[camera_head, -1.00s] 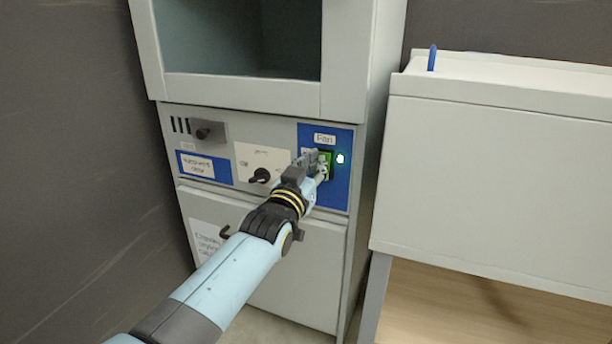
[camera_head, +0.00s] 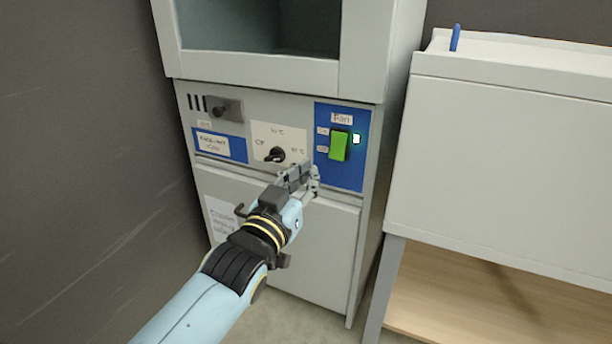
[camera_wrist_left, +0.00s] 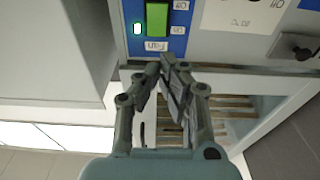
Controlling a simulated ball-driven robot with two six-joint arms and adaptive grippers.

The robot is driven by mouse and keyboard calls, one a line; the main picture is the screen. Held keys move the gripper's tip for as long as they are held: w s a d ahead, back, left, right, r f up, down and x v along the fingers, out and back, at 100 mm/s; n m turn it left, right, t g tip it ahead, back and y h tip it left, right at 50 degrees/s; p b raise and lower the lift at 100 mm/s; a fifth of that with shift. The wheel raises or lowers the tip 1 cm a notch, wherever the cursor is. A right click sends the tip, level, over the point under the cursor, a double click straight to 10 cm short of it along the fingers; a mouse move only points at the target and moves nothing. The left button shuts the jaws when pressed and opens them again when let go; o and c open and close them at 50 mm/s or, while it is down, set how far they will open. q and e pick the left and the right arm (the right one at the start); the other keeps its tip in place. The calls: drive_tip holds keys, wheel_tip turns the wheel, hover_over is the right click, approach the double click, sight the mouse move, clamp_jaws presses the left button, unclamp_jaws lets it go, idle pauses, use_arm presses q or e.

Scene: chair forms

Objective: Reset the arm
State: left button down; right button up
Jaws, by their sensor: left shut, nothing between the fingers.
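My left gripper (camera_head: 303,177) is shut and empty. It hangs in front of the grey cabinet, below and to the left of the green fan switch (camera_head: 339,146), apart from it. The switch sits on a blue panel (camera_head: 325,175) labelled Fan, beside a small lit indicator (camera_head: 356,139). In the left wrist view the closed fingertips (camera_wrist_left: 168,66) point at the panel's edge, and the green switch (camera_wrist_left: 157,18) shows above them. My right gripper is not in view.
A black knob (camera_head: 274,155) sits on a white plate left of the switch. A slide latch (camera_head: 222,110) is at the upper left. A white cabinet (camera_head: 500,150) with a blue peg (camera_head: 455,38) stands to the right. A dark wall (camera_head: 80,150) is on the left.

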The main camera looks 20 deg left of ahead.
use_arm(q)
drive_tip(key=s+a+f+g+p, duration=0.2)
drive_tip(key=s+f+g+p, duration=0.2)
drive_tip(key=s+f, duration=0.7)
drive_tip(key=s+a+f+g+p, duration=0.3)
drive_tip(key=s+f+g+p, duration=0.2)
drive_tip(key=s+f, duration=0.6)
drive_tip(key=s+a+f+g, duration=0.2)
drive_tip(key=s+f+g, duration=0.1)
drive_tip(key=s, duration=0.8)
drive_tip(key=s+a+f+g+y+p, duration=0.1)
drive_tip(key=s+f+g, duration=0.2)
drive_tip(key=s+f, duration=0.3)
drive_tip(key=s+a+f+g+p, duration=0.1)
drive_tip(key=s+f, duration=0.4)
drive_tip(key=s, duration=1.1)
drive_tip(key=a+g, duration=0.1)
drive_tip(key=g, duration=0.1)
drive_tip(key=shift+a+f+g, duration=0.15)
drive_tip(key=shift+a+g, duration=0.15)
drive_tip(key=shift+g, duration=0.1)
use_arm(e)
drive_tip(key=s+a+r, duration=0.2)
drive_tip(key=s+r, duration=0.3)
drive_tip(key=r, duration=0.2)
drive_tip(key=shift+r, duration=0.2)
